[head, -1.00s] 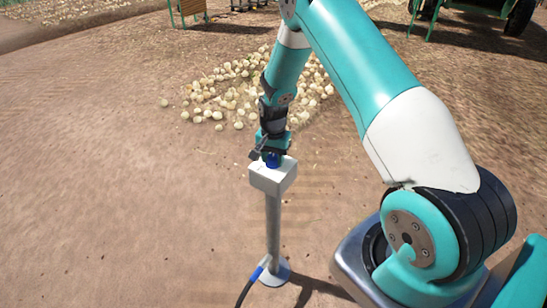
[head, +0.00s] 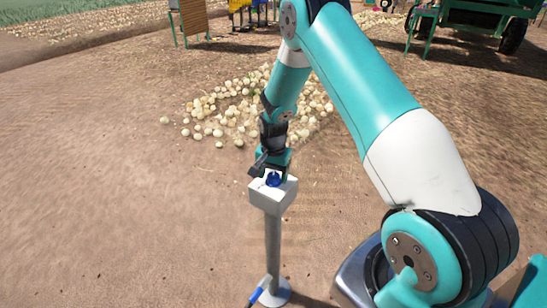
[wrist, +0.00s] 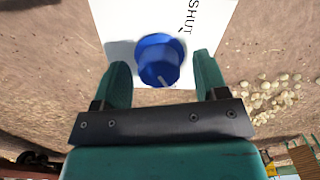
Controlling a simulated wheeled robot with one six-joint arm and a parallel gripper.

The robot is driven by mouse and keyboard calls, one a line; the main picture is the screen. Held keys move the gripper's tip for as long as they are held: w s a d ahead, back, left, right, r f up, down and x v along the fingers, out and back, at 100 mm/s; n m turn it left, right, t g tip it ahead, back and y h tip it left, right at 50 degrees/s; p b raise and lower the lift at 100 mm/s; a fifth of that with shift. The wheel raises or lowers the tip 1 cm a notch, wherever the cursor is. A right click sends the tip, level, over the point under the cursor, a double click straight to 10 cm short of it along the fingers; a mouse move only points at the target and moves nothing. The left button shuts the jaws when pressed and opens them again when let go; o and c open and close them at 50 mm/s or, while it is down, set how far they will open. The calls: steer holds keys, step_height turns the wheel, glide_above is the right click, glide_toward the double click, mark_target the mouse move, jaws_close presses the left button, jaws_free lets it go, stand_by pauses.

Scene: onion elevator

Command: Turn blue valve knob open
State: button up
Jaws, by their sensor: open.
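The blue valve knob (head: 273,180) sits on top of a white box (head: 272,195) on a grey post. In the wrist view the knob (wrist: 158,60) shows a pale mark on its near edge, and the word SHUT is printed on the white face (wrist: 118,22) to its right. My gripper (head: 270,172) is at the knob, pointing down. In the wrist view my gripper (wrist: 160,78) is open, with one finger on each side of the knob. A gap shows between the knob and each finger.
A pile of onions (head: 225,115) lies on the bare soil behind the post. A blue hose (head: 258,294) meets the post's round foot (head: 274,292). Green machinery (head: 470,20) stands at the back right. The soil to the left is clear.

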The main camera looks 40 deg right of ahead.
mark_target(273, 175)
step_height(273, 175, up, 17)
steer(key=b, duration=0.1)
steer(key=shift+f, duration=0.1)
stand_by(0.5)
